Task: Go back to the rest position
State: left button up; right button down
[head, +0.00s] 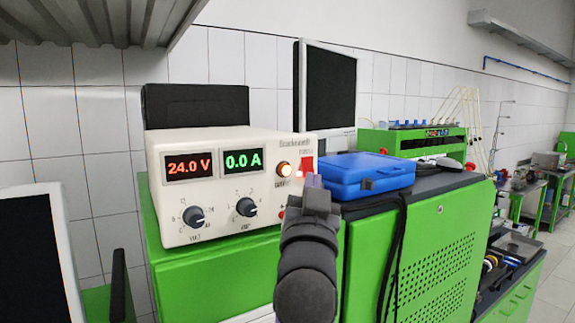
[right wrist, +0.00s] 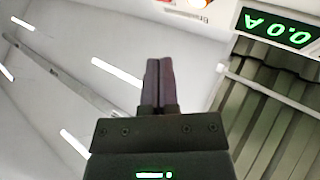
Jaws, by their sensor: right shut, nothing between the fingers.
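My right gripper (head: 314,182) is raised in front of the white power supply (head: 228,160). Its fingertips overlap the area just below the red switch (head: 306,162) in the head view; whether they touch the front panel cannot be told. In the right wrist view my right gripper (right wrist: 158,62) has its two dark fingers pressed together with nothing between them. The power supply's displays read 24.0 V in red and 0.0 A in green, and its round orange lamp is lit. My left gripper is not in view.
A blue case (head: 366,175) lies right of the power supply on the green cabinet (head: 425,255). Black cables (head: 398,250) hang down the cabinet front. A monitor (head: 328,85) stands behind. A dark screen (head: 30,230) is at the left edge. A shelf (head: 95,25) overhangs at upper left.

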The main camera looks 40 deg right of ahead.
jog(key=shift+s+a, duration=0.1)
jog(key=shift+s, duration=0.7)
